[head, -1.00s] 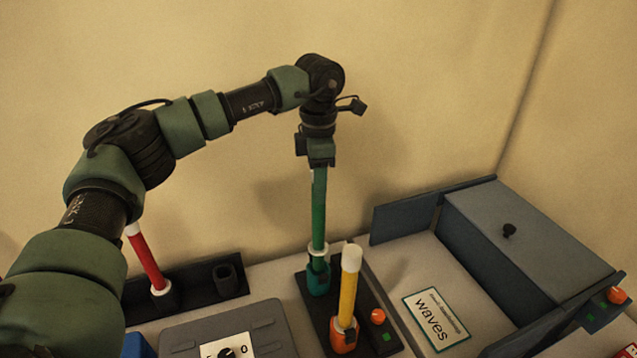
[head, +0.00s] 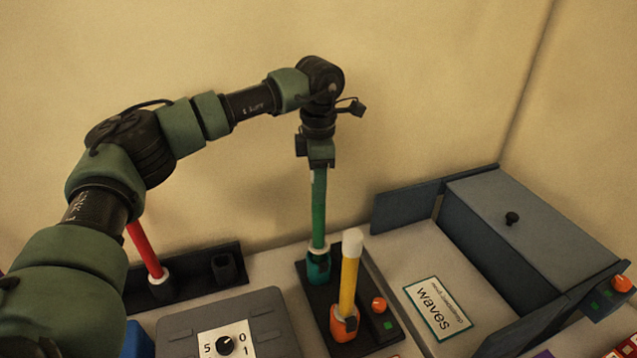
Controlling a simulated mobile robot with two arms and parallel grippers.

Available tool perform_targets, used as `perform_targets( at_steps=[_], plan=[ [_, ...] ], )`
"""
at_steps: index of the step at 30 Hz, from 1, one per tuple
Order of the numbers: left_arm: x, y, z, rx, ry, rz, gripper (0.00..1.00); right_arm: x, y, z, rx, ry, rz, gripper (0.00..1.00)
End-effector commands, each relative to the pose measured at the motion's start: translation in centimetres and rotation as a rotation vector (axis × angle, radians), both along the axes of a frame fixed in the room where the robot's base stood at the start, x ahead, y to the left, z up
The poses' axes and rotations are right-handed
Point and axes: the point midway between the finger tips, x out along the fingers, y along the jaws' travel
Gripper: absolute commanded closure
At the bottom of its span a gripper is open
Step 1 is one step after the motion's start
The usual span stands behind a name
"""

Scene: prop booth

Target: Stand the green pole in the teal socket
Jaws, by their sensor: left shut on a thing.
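The green pole (head: 319,212) is upright in the head view, with a white ring near its lower end. Its foot is at the teal socket (head: 318,268) on a black base plate (head: 313,300), and it appears to stand in the socket; how deep it sits is hidden. My left gripper (head: 319,164) is shut on the top of the green pole, pointing down. My right gripper is not in view.
A yellow pole (head: 349,280) with a white top stands in an orange socket (head: 344,324) just in front. A red pole (head: 146,252) stands in a dark rack (head: 200,283) with an empty holder. A dial box (head: 185,325), a "waves" card (head: 438,308) and a grey-blue box (head: 530,225) are nearby.

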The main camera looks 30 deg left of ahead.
Motion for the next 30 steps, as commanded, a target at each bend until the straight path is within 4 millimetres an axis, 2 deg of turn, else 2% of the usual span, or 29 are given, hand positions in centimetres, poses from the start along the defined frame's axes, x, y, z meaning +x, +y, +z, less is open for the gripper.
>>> perform_targets(
  at_steps=[18,26,27,30],
  plan=[
    [0.0,0.0,-2.6,0.0,0.0,0.0,1.0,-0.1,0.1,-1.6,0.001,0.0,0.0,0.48],
    [0.0,0.0,-2.6,-0.001,-0.001,0.0,1.0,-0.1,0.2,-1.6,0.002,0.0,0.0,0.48],
    [0.0,0.0,-2.6,-0.001,-0.001,0.0,0.65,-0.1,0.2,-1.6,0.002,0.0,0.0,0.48],
    [0.0,0.0,-2.6,0.0,0.0,0.0,0.43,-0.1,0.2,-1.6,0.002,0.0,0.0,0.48]
  ],
)
